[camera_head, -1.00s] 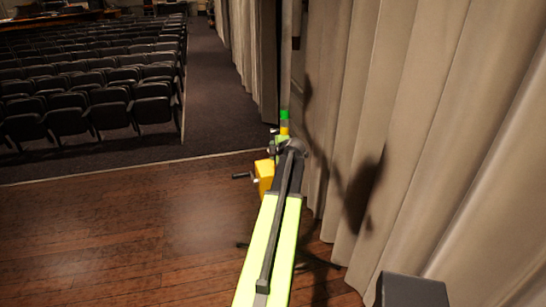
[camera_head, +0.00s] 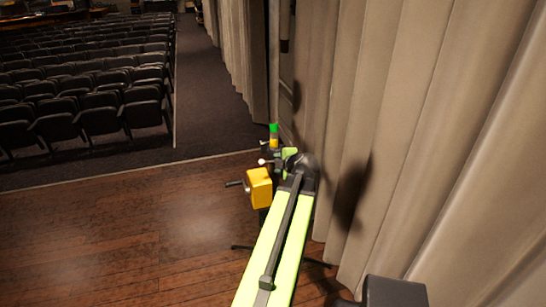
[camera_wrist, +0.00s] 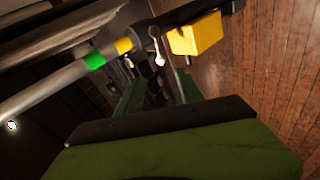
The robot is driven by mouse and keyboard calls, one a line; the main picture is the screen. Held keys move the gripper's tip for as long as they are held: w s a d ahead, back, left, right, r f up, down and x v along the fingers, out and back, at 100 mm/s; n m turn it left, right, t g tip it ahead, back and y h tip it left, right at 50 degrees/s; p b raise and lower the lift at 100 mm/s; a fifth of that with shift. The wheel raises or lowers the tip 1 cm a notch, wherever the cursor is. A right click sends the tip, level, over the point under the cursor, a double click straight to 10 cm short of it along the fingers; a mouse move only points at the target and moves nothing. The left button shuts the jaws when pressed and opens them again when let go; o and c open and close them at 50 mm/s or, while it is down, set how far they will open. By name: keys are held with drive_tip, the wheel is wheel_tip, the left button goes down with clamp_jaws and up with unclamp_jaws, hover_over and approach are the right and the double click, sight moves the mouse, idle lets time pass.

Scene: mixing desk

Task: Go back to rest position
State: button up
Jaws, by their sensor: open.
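My lime-green arm (camera_head: 278,245) reaches forward from the bottom of the head view. Its far end is beside a crank stand. In the wrist view, my gripper (camera_wrist: 158,82) has its two green fingers apart, with no object seen held between them. The stand has a yellow box (camera_head: 259,188) with a crank handle and a pole with green and yellow bands (camera_head: 274,135). In the wrist view, the yellow box (camera_wrist: 197,35) and the banded pole (camera_wrist: 95,60) lie beyond the fingers. In the head view, my arm hides part of the stand, and the fingertips are hard to make out.
A long beige curtain (camera_head: 425,150) hangs close on the right, with my arm's shadow on it. Open wooden floor (camera_head: 110,235) lies to the left. Beyond the floor's edge are rows of black seats (camera_head: 85,110) and a dark carpeted aisle (camera_head: 205,95).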

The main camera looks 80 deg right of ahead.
drive_tip(key=shift+s+a+r, duration=0.3)
drive_tip(key=shift+s+a, duration=0.1)
